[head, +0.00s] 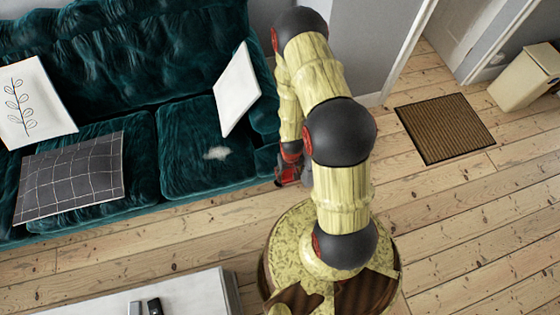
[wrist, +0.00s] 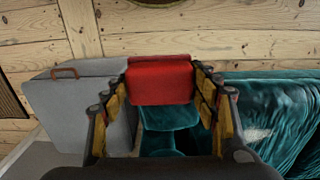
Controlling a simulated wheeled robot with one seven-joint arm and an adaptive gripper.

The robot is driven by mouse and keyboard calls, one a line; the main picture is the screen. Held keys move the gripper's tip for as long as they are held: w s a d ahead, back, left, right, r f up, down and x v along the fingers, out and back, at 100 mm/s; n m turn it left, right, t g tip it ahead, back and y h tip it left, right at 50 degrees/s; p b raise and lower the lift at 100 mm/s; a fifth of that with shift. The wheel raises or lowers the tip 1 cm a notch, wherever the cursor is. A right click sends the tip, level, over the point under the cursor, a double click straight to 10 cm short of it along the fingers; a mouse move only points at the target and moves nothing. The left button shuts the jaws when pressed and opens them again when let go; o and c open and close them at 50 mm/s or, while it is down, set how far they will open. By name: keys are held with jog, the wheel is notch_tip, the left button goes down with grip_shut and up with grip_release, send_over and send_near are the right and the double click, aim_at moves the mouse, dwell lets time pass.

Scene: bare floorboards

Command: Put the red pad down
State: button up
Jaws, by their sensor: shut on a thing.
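The red pad (wrist: 160,84) is a small red block in the wrist view. It sits between the two fingers of my gripper (wrist: 163,76), which is shut on it. In the head view my gripper (head: 292,172) is low beside the right end of the teal sofa, mostly hidden behind my arm. I cannot make out the pad for certain in that view. How high the pad is above any surface is not clear.
The teal sofa (head: 185,150) holds several cushions; it also shows in the wrist view (wrist: 285,110). A grey box-like thing (wrist: 75,110) with a brown handle stands left of my gripper there. A brown doormat (head: 445,127), a beige bin (head: 527,78) and a pale table (head: 195,295) stand apart.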

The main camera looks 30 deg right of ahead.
jog(key=w+d+f+b, duration=0.1)
jog(key=w+f, duration=0.2)
jog(key=w, duration=0.1)
jog(key=w+d+f+b, duration=0.1)
jog(key=w+f, duration=0.2)
jog(key=w, duration=0.1)
jog(key=w+d+f+b, duration=0.1)
jog(key=w+f, duration=0.2)
jog(key=w, duration=0.1)
jog(key=shift+b, duration=0.4)
jog(key=shift+w+f, duration=0.2)
jog(key=shift+f, duration=0.1)
jog(key=shift+f+b, duration=0.75)
jog(key=shift+f, duration=0.75)
jog(key=shift+f, duration=0.15)
jog(key=o, duration=1.2)
